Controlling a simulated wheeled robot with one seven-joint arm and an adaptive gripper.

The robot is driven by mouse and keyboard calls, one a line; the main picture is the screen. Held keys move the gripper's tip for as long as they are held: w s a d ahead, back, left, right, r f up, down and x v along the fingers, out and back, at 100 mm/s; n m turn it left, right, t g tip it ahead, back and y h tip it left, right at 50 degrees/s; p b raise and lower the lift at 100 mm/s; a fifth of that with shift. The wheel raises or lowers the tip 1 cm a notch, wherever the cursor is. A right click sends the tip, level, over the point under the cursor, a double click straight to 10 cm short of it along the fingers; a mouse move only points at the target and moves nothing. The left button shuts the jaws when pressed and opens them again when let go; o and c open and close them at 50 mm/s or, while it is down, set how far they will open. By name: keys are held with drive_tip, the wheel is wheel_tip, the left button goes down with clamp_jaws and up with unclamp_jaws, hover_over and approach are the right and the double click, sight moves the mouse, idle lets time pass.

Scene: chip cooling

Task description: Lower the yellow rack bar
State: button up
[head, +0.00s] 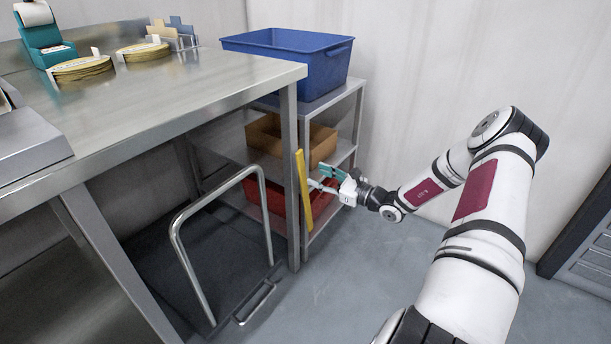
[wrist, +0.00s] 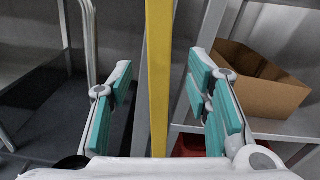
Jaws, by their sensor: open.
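The yellow rack bar (head: 304,190) stands nearly upright at the front post of the metal shelf rack in the head view. In the wrist view the yellow bar (wrist: 160,75) runs from top to bottom between the fingers. My gripper (head: 330,178) is at the bar's right side in the head view. In the wrist view my gripper (wrist: 163,90) is open, with one teal-padded finger on each side of the bar and a gap on both sides. The bar's lower end is hidden behind the gripper's palm in the wrist view.
The metal rack (head: 345,95) holds a blue bin (head: 290,62), a cardboard box (head: 262,135) and a red bin (head: 322,205). A steel table (head: 180,90) stands left. A cart with a bent handle (head: 180,240) sits below it. Open floor (head: 370,280) lies in front.

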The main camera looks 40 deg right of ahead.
sight(303, 170)
drive_tip(key=b+x, duration=0.1)
drive_tip(key=x, duration=0.5)
drive_tip(key=shift+b, duration=0.3)
clamp_jaws()
